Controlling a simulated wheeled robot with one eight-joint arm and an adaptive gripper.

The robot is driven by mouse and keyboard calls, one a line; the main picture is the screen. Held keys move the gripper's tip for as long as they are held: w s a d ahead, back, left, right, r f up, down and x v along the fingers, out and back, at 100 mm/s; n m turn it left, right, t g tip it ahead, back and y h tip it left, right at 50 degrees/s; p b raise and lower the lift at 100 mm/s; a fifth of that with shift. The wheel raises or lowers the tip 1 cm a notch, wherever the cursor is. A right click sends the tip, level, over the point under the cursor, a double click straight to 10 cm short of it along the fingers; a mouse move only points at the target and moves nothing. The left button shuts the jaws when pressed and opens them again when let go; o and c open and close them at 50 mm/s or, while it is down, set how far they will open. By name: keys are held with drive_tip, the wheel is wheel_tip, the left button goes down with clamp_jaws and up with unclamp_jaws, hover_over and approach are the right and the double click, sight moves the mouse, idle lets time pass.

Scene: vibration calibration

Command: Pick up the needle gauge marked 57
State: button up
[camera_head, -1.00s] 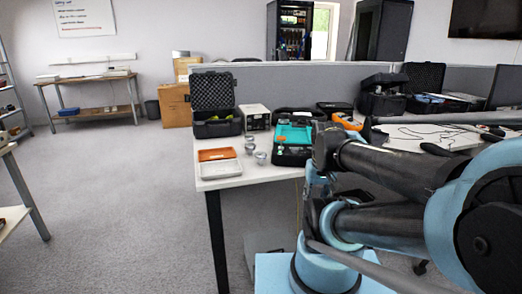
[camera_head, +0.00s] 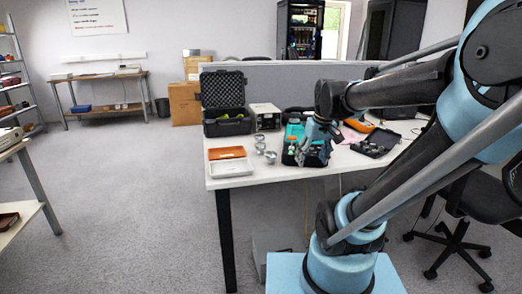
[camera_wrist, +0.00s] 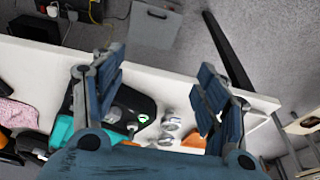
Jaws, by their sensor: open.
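I cannot read any marking, so I cannot tell which item is the gauge marked 57. Several small silvery round items (camera_head: 270,157) stand on the white table beside the trays in the head view. They also show between my fingers in the wrist view (camera_wrist: 171,123). A black case with a teal part (camera_head: 292,157) holds small fittings. My gripper (camera_head: 317,146) is over this case in the head view, hiding part of it. In the wrist view my gripper (camera_wrist: 160,65) is open, with nothing between its fingers, above the table.
An orange tray (camera_head: 227,153) and a pale tray (camera_head: 231,168) lie at the table's left end. Behind them are an open foam-lined case (camera_head: 226,125) and a beige box (camera_head: 266,115). A black case of small parts (camera_head: 376,143) lies right. A partition stands behind.

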drive_tip(key=w+a+r+n, duration=0.1)
drive_tip(key=w+a+r, duration=0.1)
drive_tip(key=w, duration=0.3)
drive_tip(key=w+a+r+n+y, duration=0.1)
drive_tip(key=w+a+r, duration=0.1)
drive_tip(key=w+a, duration=0.15)
drive_tip(key=w+a+r+n, duration=0.1)
drive_tip(key=w+a+r, duration=0.1)
drive_tip(key=w, duration=0.3)
drive_tip(key=n+y, duration=0.1)
drive_tip(key=n, duration=0.2)
approach(261, 144)
drive_tip(key=x, duration=1.1)
drive_tip(key=shift+w+a+f, duration=0.15)
drive_tip(key=shift+w+f, duration=0.1)
drive_tip(key=shift+w, duration=0.05)
drive_tip(key=c, duration=1.2)
